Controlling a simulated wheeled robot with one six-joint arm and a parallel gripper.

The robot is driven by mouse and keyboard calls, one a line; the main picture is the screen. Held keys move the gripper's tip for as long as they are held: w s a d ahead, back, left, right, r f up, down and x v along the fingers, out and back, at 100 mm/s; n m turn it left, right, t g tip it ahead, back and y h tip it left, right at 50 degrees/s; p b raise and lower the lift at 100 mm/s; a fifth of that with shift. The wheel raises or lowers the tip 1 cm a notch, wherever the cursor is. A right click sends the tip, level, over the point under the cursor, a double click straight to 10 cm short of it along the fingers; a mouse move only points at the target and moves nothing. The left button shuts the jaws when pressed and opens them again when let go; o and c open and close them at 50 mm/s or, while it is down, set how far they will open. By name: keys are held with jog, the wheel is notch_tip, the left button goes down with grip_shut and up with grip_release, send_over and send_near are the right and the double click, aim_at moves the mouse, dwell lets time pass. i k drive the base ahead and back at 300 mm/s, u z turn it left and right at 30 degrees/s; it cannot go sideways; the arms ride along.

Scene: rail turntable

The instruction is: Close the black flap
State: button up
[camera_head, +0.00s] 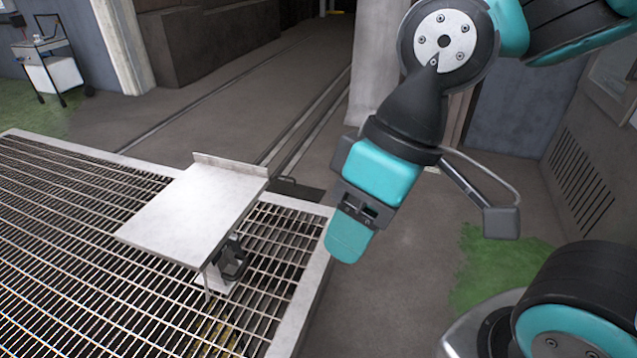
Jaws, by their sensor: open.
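My gripper (350,235) hangs at the right of centre, with teal fingers pointing down, and it is open and empty. It is above and to the right of the metal grating and touches nothing that I can see. A small black part (232,262) sits under the near right edge of a pale metal table, partly hidden by the tabletop. I cannot tell for sure whether this is the black flap, or whether it stands open or shut. My gripper is apart from it, to its right and seemingly higher.
The pale table (195,210) stands on the grating (70,240) with a raised lip at its back. Rails (300,140) run back along the floor. A white trolley (52,72) stands far left. A pillar (377,60) and a vented cabinet (590,170) are behind my arm.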

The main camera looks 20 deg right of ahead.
aim_at(280, 187)
jog(key=z, duration=0.5)
jog(key=i, duration=0.5)
jog(key=z, duration=0.7)
jog(key=i, duration=1.65)
jog(key=u, duration=1)
jog(key=i, duration=0.65)
jog(key=u, duration=0.65)
